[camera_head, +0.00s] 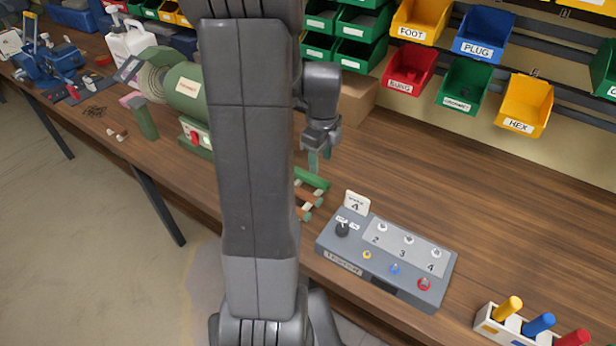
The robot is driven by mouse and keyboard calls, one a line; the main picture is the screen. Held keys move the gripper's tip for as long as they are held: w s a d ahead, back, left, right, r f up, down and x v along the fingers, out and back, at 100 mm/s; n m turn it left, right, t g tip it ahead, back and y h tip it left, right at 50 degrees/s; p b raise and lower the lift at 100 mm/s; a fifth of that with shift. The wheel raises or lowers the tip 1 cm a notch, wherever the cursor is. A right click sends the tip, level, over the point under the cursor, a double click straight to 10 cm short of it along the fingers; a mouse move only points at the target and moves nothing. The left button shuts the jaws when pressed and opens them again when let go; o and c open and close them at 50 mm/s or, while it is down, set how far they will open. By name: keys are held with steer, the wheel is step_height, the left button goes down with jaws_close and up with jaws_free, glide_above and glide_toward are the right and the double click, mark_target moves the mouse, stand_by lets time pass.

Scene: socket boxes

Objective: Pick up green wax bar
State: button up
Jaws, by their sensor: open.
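A green bar (312,179), which looks like the green wax bar, lies at the far end of a small rack on the wooden bench, just right of my arm. Brown and pale bars (304,197) lie nearer in the same rack, partly hidden by my arm. My gripper (319,161) points down above the green bar, its two fingers apart with nothing seen between them. The fingertips are close to the bar; I cannot tell whether they touch it.
A grey control box (386,262) with knobs and buttons stands right of the rack. A white holder (500,329) with coloured handles is at the lower right. A green machine (186,92) stands left of my arm. Labelled bins (465,85) hang behind. The bench's right middle is clear.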

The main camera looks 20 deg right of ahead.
mark_target(320, 181)
steer(key=shift+w+f+p, duration=0.1)
steer(key=shift+f+p, duration=0.25)
steer(key=shift+f, duration=3.4)
steer(key=shift+c, duration=0.5)
jaws_close()
